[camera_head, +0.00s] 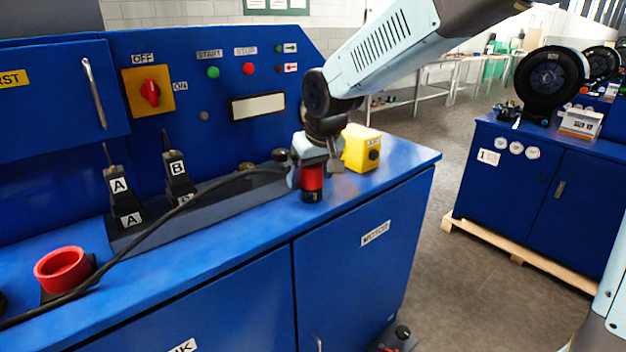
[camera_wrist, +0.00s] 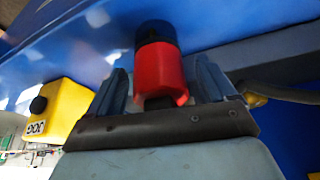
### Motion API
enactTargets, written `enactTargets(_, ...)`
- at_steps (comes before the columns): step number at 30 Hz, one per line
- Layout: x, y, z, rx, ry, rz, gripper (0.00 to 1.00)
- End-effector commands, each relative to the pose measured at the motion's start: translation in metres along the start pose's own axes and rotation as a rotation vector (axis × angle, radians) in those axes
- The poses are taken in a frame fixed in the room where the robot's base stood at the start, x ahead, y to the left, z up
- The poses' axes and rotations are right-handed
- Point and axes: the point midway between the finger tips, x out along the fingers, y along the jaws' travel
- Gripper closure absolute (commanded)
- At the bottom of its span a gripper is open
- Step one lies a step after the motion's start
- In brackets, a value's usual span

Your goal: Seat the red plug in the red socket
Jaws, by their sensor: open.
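The red plug (camera_head: 312,178) with a black end is at the right part of the blue bench top, just left of the yellow box. My gripper (camera_head: 314,166) is over it, pointing down. In the wrist view the plug (camera_wrist: 160,72) lies between the two fingers of my open gripper (camera_wrist: 162,85), with gaps seen on both sides. The red socket (camera_head: 62,268) is a round, hollow red ring on a dark base at the far left of the bench top, well away from my gripper. The wrist view does not show the socket.
A yellow JOG box (camera_head: 361,148) stands close right of my gripper. A black cable (camera_head: 150,232) runs along the bench top from the left to near the plug. Black A (camera_head: 122,195) and B (camera_head: 179,180) connectors stand in a grey rail behind it.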

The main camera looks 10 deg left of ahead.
Motion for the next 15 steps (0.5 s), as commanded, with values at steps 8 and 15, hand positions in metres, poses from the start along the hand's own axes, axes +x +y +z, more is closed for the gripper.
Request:
enactTargets(8,-0.0001,0.0001,0.0001,0.000,0.000,0.000,0.25)
enactTargets(15,-0.0003,0.0003,0.0002,0.000,0.000,0.000,0.48)
